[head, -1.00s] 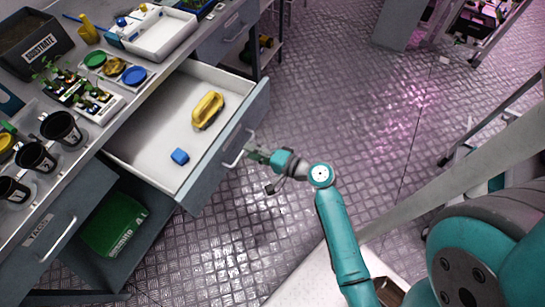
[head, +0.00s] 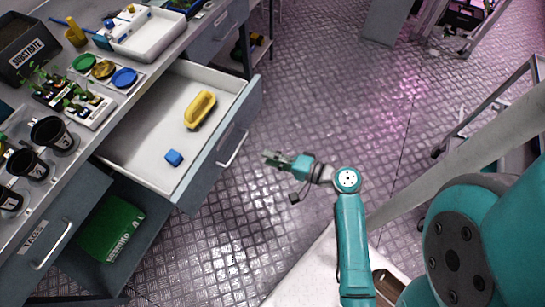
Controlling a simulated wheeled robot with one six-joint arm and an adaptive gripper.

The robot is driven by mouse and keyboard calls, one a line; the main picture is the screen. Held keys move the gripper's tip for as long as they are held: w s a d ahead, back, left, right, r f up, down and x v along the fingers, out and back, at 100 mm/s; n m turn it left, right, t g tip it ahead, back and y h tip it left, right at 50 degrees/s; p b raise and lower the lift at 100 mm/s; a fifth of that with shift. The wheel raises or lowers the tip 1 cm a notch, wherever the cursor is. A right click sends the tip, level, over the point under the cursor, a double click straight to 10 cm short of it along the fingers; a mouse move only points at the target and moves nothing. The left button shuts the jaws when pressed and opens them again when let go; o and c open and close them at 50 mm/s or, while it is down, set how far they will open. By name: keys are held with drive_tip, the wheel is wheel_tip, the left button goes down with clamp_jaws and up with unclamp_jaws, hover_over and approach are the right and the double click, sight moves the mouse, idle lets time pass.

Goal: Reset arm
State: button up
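My arm, teal with grey joints, reaches in from the lower right of the head view. My gripper (head: 272,159) hangs over the metal floor, to the right of the open drawer (head: 135,160) and apart from its handle (head: 233,149). Nothing shows held in it. Its fingers are small here, and I cannot tell whether they are open or shut.
The workbench at left carries a substrate box (head: 30,55), black pots (head: 53,135), seedlings and a white tray (head: 148,38). Below is an open compartment with a green box (head: 110,229). Open floor (head: 330,90) lies beyond my gripper. Metal frames stand at right.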

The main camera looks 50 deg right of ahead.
idle(0.4)
drive_tip(key=s+a+f+n+g+h, duration=0.3)
drive_tip(key=s+a+f+h, duration=0.3)
drive_tip(key=s, duration=0.5)
drive_tip(key=s+a+r+n+t+y, duration=0.1)
drive_tip(key=s+a+r+n+t, duration=0.2)
drive_tip(key=s+r+n, duration=0.8)
wheel_tip(320, 180, up, 5)
drive_tip(key=shift+s+a+f, duration=0.15)
drive_tip(key=shift+s+a, duration=0.35)
drive_tip(key=shift+s, duration=0.15)
